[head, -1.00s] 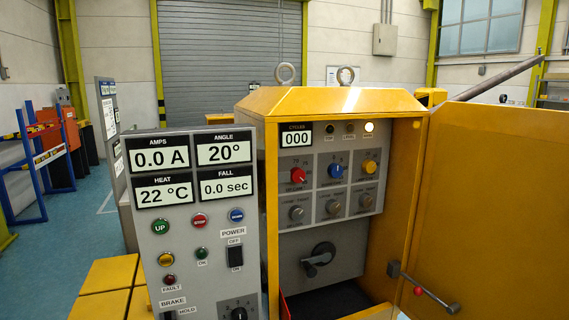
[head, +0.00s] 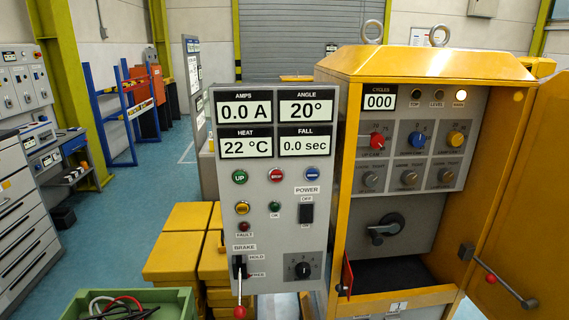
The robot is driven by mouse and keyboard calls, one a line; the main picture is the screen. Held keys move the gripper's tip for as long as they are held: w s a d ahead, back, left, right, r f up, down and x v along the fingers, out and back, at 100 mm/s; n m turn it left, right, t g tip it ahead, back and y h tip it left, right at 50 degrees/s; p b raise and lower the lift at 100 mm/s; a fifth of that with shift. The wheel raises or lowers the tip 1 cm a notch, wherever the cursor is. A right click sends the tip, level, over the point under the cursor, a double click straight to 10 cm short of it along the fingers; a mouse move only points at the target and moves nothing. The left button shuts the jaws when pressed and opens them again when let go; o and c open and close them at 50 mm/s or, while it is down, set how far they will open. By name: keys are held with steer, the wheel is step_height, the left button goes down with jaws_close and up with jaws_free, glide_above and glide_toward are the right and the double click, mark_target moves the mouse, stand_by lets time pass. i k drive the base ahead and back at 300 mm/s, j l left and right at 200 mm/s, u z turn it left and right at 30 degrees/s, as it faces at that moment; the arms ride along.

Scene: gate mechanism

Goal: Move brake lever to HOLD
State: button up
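The brake lever (head: 239,289) is at the lower left of the grey control panel (head: 272,180). It has a black base and a metal shaft that hangs down to a red knob at its end. The BRAKE label is above it, HOLD is to its upper right, and a lower label, partly covered, seems to read FREE. The lever points down, toward the lower label's side. My gripper does not show in the head view.
A yellow cabinet (head: 356,145) with its door (head: 532,200) open stands right of the panel. Yellow blocks (head: 175,245) are stacked behind it at left. A green crate (head: 75,303) with cables is at the lower left.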

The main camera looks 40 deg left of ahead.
mark_target(239, 312)
steer(key=l+u, duration=0.1)
steer(key=u, duration=2)
